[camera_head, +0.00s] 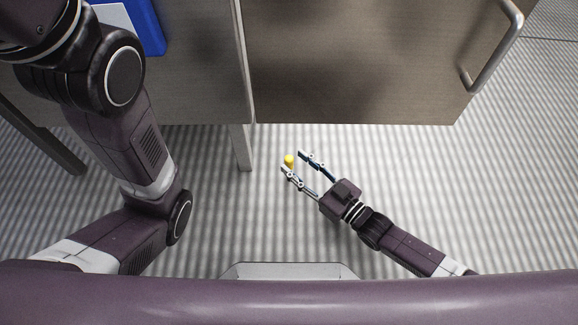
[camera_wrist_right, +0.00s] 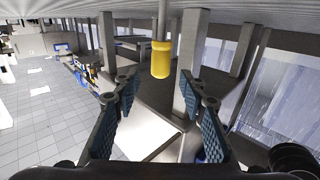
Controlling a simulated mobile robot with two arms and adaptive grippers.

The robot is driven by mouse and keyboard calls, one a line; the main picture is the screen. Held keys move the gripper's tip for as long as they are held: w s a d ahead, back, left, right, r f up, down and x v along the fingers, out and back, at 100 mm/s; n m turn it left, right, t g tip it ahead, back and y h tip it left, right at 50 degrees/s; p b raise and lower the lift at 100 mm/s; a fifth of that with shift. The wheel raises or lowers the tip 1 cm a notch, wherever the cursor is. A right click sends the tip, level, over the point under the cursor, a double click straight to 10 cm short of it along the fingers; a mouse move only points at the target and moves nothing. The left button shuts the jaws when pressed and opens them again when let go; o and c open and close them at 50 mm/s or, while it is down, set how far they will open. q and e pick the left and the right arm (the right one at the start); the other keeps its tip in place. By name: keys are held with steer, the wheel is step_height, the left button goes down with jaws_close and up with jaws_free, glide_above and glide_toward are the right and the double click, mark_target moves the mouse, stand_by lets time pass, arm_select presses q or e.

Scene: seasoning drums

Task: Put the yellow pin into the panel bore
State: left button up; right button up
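The yellow pin (camera_head: 289,160) shows in the head view at the tips of my right gripper (camera_head: 293,162), beyond the front edge of the brown-grey surface. In the right wrist view the yellow pin (camera_wrist_right: 161,60) is a short cylinder at the lower end of a thin grey rod (camera_wrist_right: 162,20). It lies ahead of the gap between the two fingers of my right gripper (camera_wrist_right: 158,84). The fingers are spread and no contact with the pin is visible. I cannot make out the panel bore in either view. My left arm shows at the left, but its gripper is out of view.
A brown-grey panel-like surface (camera_head: 350,60) with a metal handle (camera_head: 492,50) fills the upper right. A grey post (camera_head: 242,145) stands left of the pin. A blue object (camera_head: 146,25) lies at the upper left. The ribbed floor (camera_head: 440,180) around my right arm is clear.

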mark_target(292, 161)
steer(key=x, duration=0.1)
steer(key=b+x, duration=0.1)
steer(key=shift+w+a+f, duration=0.2)
steer(key=shift+w+a, duration=0.05)
steer(key=shift+w+a+r+b, duration=0.1)
steer(key=shift+w+a+b, duration=0.2)
jaws_close()
